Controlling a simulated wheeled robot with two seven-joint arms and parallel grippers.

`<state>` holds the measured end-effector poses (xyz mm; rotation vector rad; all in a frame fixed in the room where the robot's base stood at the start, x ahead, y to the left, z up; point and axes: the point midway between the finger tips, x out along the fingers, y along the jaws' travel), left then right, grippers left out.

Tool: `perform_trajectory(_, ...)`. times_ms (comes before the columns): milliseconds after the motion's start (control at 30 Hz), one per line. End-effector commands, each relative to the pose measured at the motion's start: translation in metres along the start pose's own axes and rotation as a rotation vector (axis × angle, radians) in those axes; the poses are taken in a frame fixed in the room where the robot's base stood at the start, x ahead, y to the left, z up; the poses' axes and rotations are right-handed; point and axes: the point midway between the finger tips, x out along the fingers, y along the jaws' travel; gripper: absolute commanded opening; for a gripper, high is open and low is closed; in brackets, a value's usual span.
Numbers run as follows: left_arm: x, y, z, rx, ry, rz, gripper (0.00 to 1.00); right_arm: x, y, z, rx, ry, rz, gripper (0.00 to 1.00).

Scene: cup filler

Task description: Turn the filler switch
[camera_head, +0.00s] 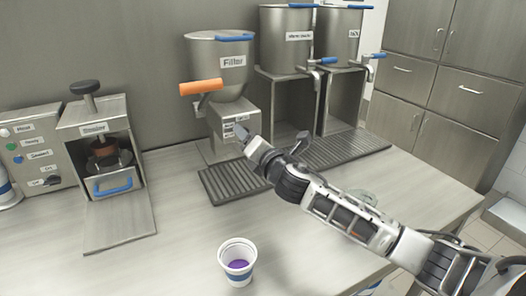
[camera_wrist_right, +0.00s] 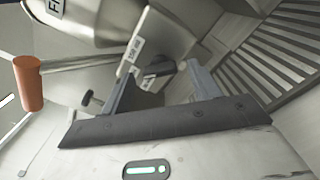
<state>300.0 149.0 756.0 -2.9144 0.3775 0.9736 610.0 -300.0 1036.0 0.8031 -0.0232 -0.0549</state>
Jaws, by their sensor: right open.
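The filler (camera_head: 217,62) is a metal hopper on a box-shaped base, with an orange handle (camera_head: 201,87) at its front left. The handle also shows at the left of the right wrist view (camera_wrist_right: 28,83). Small labels sit on the base; one reads 150 ml in the wrist view. A dark switch (camera_wrist_right: 160,69) shows by these labels, between the fingers in that view. My right gripper (camera_head: 241,134) is open, right in front of the filler base; it also shows in the wrist view (camera_wrist_right: 162,85). Contact with the switch cannot be told. My left gripper is out of view.
A ribbed drip tray (camera_head: 234,184) lies below my right gripper. A paper cup (camera_head: 238,262) with purple contents stands at the front of the counter. A press machine (camera_head: 103,140) and a button box (camera_head: 36,150) stand left. Two metal dispensers (camera_head: 287,45) stand behind right.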

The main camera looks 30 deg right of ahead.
Motion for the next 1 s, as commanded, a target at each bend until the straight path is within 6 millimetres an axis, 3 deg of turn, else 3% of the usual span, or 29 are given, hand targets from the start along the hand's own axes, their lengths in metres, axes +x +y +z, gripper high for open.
perform_trajectory(600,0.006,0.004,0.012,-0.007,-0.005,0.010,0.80,-0.132,-0.001,-0.003,-0.001,0.005,0.001,0.62)
perform_trajectory(800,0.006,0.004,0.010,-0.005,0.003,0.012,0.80,-0.150,-0.001,-0.001,0.000,0.002,0.000,0.62)
perform_trajectory(1000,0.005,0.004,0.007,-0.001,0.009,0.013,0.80,-0.154,0.000,0.000,0.001,0.001,0.001,0.62)
